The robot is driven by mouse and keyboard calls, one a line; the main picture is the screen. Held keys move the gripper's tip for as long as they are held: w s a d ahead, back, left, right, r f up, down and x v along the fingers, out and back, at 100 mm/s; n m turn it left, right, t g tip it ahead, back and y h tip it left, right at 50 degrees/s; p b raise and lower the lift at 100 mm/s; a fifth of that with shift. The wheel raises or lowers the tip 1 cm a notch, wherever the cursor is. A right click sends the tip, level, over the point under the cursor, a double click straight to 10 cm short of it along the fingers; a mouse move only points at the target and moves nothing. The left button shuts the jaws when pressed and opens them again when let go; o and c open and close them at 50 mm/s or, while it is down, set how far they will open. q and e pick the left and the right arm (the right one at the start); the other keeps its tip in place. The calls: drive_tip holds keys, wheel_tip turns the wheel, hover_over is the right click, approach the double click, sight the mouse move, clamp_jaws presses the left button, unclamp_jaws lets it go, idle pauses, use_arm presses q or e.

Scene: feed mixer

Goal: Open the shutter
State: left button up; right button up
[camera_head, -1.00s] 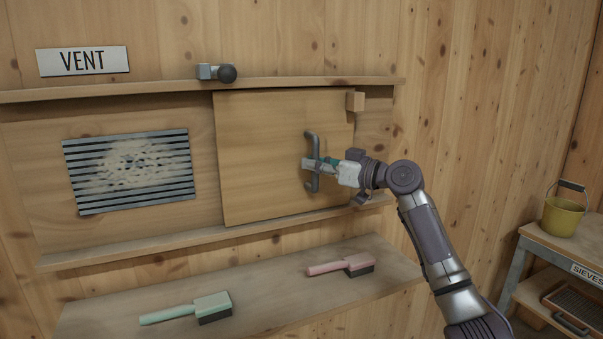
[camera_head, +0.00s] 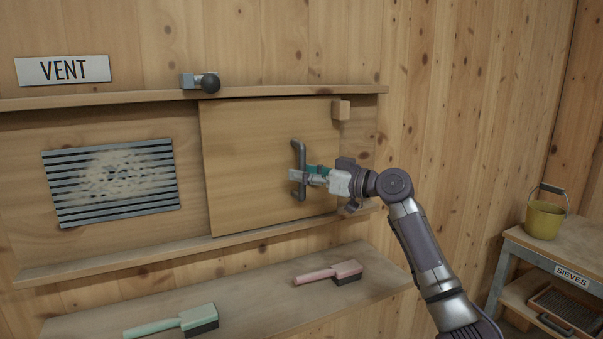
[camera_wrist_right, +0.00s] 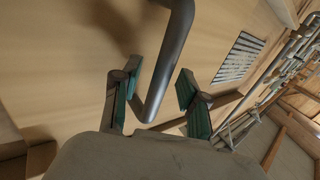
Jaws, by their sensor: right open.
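The shutter (camera_head: 250,150) is a plain wooden panel between two rails, to the right of the slatted vent grille (camera_head: 110,182), which is uncovered. A grey upright bar handle (camera_head: 299,155) is fixed near the panel's right side. My right gripper (camera_head: 300,177) is at the handle's lower half, its fingers on either side of the bar. In the right wrist view the handle (camera_wrist_right: 168,65) passes between the spread teal-padded fingers of my gripper (camera_wrist_right: 155,95), with gaps visible. My left gripper is not in view.
A wooden block (camera_head: 341,110) sits at the panel's upper right corner. A latch with a dark knob (camera_head: 209,83) is above the upper rail. Below, a shelf (camera_head: 240,308) holds a pink brush (camera_head: 328,273) and a green brush (camera_head: 172,324). A yellow bucket (camera_head: 544,219) stands at right.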

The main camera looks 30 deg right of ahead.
drive_tip(key=v, duration=1.1)
drive_tip(key=shift+d, duration=0.1)
